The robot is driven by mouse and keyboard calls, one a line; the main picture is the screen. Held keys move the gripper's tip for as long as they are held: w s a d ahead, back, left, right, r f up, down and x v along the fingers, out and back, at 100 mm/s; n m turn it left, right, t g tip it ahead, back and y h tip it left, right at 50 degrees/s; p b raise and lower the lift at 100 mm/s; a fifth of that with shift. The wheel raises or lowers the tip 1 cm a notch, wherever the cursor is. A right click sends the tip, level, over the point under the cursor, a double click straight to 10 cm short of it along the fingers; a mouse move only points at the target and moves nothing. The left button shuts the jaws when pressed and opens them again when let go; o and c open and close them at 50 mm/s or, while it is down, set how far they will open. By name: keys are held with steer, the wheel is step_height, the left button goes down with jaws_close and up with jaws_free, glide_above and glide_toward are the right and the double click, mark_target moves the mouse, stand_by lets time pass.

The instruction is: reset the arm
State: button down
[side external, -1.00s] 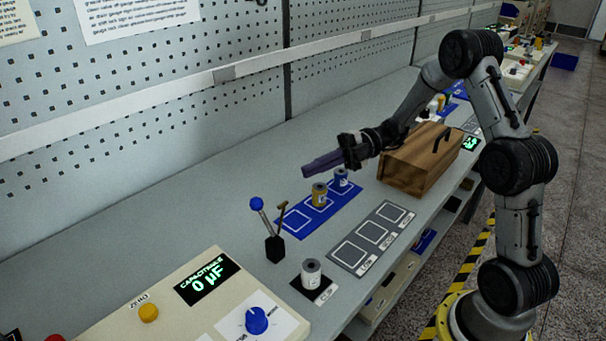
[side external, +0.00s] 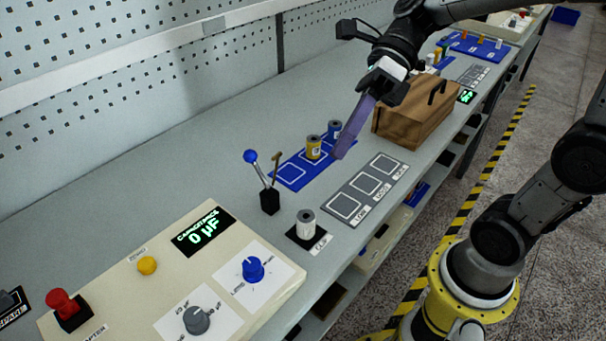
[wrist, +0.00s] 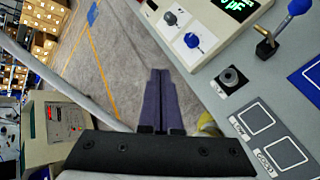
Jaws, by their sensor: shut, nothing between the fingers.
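My gripper (side external: 341,152) is shut and empty. In the side external view its purple fingers slant down to the left, in front of the blue spool (side external: 335,129). It also shows in the wrist view (wrist: 160,75), fingers together, with the floor behind the tips. The yellow spool (side external: 313,147) and the blue spool stand upright on the blue mat (side external: 289,174), whose front square is empty.
A grey mat (side external: 344,207) with several empty squares lies right of the blue mat. A wooden box (side external: 400,128) stands behind it. A blue-knobbed lever (side external: 251,157) rises left of the mats. The control panel (side external: 120,300) reads 0 µF.

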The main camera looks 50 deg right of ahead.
steer(key=s+d+f+n+h, duration=0.1)
steer(key=s+n+h, duration=0.2)
steer(key=s+n, duration=0.35)
steer(key=s+d+f+n+t+h, duration=0.1)
steer(key=d+n, duration=0.4)
steer(key=n, duration=0.6)
steer(key=d+f+n+t+h, duration=0.3)
steer(key=d+n+h, duration=0.3)
steer(key=n, duration=0.5)
steer(key=shift+s+t, duration=0.4)
steer(key=shift+t, duration=0.4)
